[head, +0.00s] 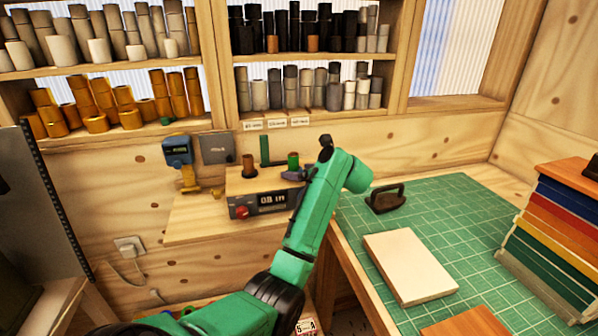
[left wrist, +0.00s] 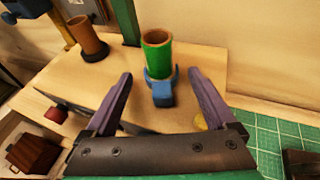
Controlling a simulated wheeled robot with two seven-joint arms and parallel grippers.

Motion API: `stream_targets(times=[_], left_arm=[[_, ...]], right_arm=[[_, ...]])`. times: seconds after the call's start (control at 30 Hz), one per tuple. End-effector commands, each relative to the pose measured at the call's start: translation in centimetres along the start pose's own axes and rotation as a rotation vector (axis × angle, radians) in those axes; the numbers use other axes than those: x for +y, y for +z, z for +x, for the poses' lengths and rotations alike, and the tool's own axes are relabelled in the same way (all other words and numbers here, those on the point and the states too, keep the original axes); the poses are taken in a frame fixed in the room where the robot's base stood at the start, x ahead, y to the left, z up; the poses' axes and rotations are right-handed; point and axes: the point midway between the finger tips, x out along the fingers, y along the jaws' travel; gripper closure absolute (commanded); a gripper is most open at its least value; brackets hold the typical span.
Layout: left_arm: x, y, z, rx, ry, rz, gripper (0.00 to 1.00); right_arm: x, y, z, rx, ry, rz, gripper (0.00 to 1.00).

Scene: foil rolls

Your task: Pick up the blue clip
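The blue clip (left wrist: 162,93) sits around the lower part of an upright green roll (left wrist: 157,55) in the left wrist view. The roll stands on the wooden top of a machine (left wrist: 120,82). My left gripper (left wrist: 161,76) is open, its two purple fingers apart to either side of the clip and not visibly touching it. In the head view the green roll (head: 293,159) shows above the purple fingers, and I cannot make out the clip there. My right gripper is not in view.
A brown roll (left wrist: 89,38) stands left of the green one. A thin green post (head: 264,150) rises behind. A green cutting mat (head: 465,225) lies at right with a pale board (head: 409,265) and a dark handled tool (head: 386,197). Shelves of rolls line the wall.

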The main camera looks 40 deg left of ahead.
Motion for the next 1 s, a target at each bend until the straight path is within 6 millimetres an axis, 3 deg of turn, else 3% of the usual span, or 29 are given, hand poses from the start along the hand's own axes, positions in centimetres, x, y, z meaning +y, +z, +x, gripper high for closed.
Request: stream_targets(times=[0.03,0.2,0.23,0.73,0.87,1.0], left_arm=[[0.0,0.0,0.0,0.000,0.000,0.000,0.29],[0.0,0.0,-0.1,0.000,-0.001,0.000,0.94],[0.0,0.0,-0.1,0.000,-0.001,0.000,0.97],[-0.1,0.6,-0.3,-0.001,-0.001,-0.001,1.00],[-0.1,2.4,-1.1,-0.001,-0.004,-0.005,1.00],[-0.1,5.8,-2.5,-0.001,-0.004,-0.007,1.00]], right_arm=[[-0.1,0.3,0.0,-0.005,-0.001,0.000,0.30],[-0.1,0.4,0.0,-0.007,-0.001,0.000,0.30],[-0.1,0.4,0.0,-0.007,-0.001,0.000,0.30],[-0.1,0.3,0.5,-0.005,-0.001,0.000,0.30],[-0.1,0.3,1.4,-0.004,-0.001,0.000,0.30],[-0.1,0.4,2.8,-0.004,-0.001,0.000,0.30]])
